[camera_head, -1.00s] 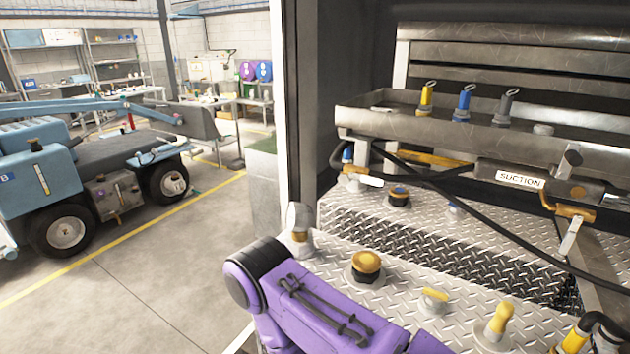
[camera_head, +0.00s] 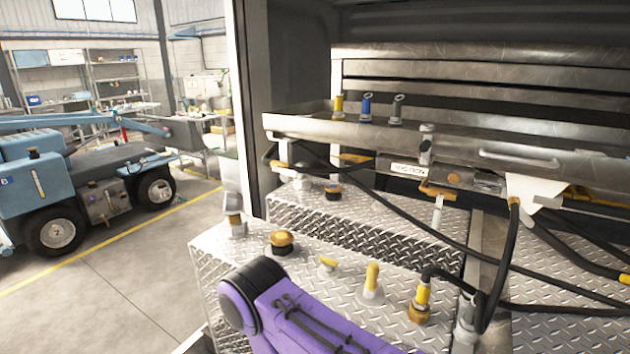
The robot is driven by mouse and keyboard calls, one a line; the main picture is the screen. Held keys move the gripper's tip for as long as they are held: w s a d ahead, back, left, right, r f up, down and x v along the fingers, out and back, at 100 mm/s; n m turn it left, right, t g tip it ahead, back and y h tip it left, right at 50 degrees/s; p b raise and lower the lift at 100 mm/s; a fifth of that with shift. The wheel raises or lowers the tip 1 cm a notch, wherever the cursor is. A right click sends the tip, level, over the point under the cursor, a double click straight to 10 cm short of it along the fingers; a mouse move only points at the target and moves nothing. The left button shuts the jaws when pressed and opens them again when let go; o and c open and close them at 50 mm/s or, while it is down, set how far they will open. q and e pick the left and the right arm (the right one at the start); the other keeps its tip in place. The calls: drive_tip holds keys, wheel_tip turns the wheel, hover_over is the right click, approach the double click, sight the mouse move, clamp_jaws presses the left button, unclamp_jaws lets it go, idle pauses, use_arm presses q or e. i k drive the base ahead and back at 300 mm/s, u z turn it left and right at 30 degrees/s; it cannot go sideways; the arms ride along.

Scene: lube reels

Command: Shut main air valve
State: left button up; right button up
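No valve here carries a label that I can read as main air. A valve with a yellow-orange handle (camera_head: 437,189) sits on the pipe beside the white suction label (camera_head: 409,170). My purple arm crosses the bottom of the view, in front of the tank. Neither gripper shows.
A metal tray (camera_head: 330,130) above the tanks holds yellow, blue and grey fittings. Black hoses (camera_head: 400,215) loop across the tank area. A blue vehicle (camera_head: 90,185) stands at left on the floor. The floor between it and the tanks is clear.

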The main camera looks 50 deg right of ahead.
sight(287, 172)
drive_tip(key=z, duration=1.05)
